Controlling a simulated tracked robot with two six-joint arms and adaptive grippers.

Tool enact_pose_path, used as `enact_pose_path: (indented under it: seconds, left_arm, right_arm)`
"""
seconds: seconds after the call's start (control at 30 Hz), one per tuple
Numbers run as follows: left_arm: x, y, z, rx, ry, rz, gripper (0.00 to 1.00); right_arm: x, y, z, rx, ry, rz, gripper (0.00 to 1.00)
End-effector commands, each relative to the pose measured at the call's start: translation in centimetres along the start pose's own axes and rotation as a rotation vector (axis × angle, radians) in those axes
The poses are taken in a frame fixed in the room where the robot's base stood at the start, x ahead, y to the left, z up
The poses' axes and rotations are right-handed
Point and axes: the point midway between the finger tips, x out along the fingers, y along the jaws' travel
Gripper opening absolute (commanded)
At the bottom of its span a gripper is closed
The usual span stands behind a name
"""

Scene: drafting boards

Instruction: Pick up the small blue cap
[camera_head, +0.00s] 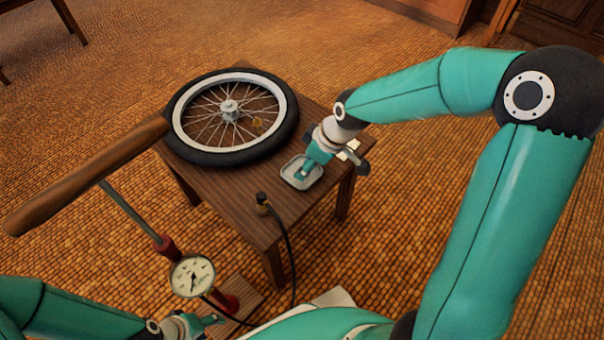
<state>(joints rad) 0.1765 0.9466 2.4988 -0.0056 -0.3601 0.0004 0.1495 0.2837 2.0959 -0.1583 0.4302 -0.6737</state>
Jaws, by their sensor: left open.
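A small pale tray (290,170) lies near the right front edge of the wooden table (226,194). My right gripper (306,170) reaches down over the tray, its teal tip at or just above the tray's inside. I cannot make out the small blue cap apart from the teal gripper there; it may be hidden. Whether the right gripper is open or shut does not show. My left gripper (208,322) is low at the front left, open, beside the pump's base and well apart from the tray.
A spoked wheel (285,130) with a black tyre lies flat on the table. A hose end (263,203) stands at the table's front edge, its black hose hanging down. A floor pump with a wooden handle (90,172) and a dial gauge (192,276) stands at the left front.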

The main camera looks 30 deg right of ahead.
Motion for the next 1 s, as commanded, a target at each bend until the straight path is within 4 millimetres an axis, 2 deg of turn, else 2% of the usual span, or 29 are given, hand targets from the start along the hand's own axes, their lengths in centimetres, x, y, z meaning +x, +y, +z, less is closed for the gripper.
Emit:
enact_pose_path:
  seconds: [0.03, 0.13, 0.4, 0.63, 1.0]
  left_arm:
    - [0.8, -0.3, 0.0, 0.000, 0.000, 0.000, 0.54]
    - [1.1, -0.4, 0.0, 0.000, 0.000, 0.000, 0.54]
    - [1.0, -0.4, 0.0, 0.000, 0.000, 0.000, 0.54]
    - [1.0, -0.4, 0.0, 0.000, 0.000, 0.000, 0.54]
    - [1.0, -0.3, 0.0, 0.000, 0.000, 0.000, 0.54]
  right_arm:
    - [1.2, -0.1, 0.1, -0.002, -0.002, -0.002, 0.52]
    - [2.2, -0.1, 0.1, 0.000, -0.001, -0.002, 0.52]
    - [2.3, 0.0, -0.1, 0.000, 0.001, 0.000, 0.52]
    - [2.3, 0.0, -0.1, 0.000, 0.000, 0.000, 0.14]
    - [2.2, 0.0, -0.1, 0.000, 0.000, 0.000, 0.14]
